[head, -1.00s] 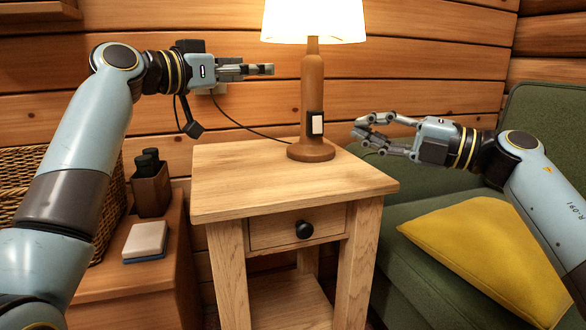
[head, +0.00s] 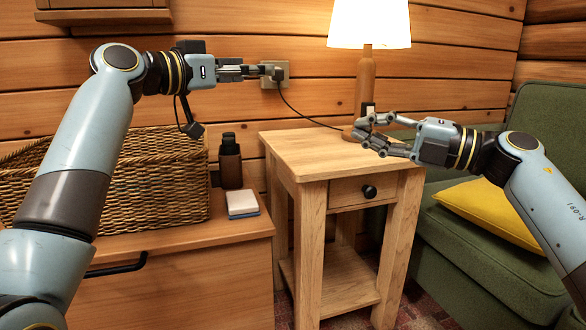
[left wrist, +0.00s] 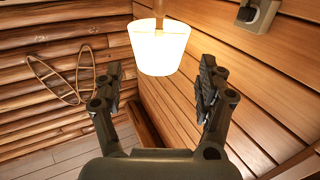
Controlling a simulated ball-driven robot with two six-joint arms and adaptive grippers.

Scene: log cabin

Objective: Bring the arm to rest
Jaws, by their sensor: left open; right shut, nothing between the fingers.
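My left gripper (head: 268,72) reaches in from the left in the head view, level, its fingers in front of the wall near a socket. The left wrist view shows its two fingers (left wrist: 161,66) spread apart with nothing between them. My right gripper (head: 362,133) comes in from the right, over the right part of the nightstand top and in front of the lamp base in the picture. It is shut and empty. Whether it touches anything below cannot be told. Both arms are bent and hold nothing.
A lamp (head: 367,85) stands on the wooden nightstand (head: 310,150). A wall socket (head: 287,75) holds its plug and cord. At left, a wicker basket (head: 160,185), a dark bottle (head: 230,165) and a sponge-like block (head: 242,204) rest on a cabinet. A green sofa (head: 470,260) with yellow cushion (head: 490,212) is at right.

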